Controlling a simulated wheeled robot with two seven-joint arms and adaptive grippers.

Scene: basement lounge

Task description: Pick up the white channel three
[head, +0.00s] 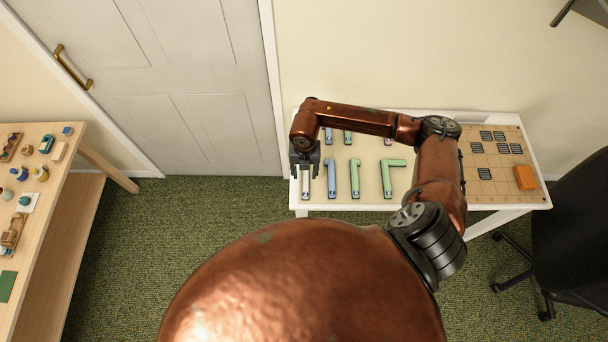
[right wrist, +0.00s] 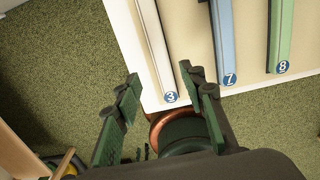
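The white channel three (head: 305,188) lies at the left end of the white table, partly hidden under my right gripper in the head view. In the right wrist view the channel (right wrist: 154,42) is a long white strip with a round blue label "3" at its near end. My right gripper (head: 305,163) is over the channel's far part. In the right wrist view the gripper (right wrist: 160,74) is open and empty, its fingers on either side of the channel's line. I cannot tell how high it is above the channel. My left gripper is not in view.
A blue channel marked 7 (right wrist: 225,35) and a green one marked 8 (right wrist: 283,32) lie just right of it. More channels lie along the white table (head: 440,205). An orange block (head: 525,177) sits at its right. A black chair (head: 570,225) stands beside it.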

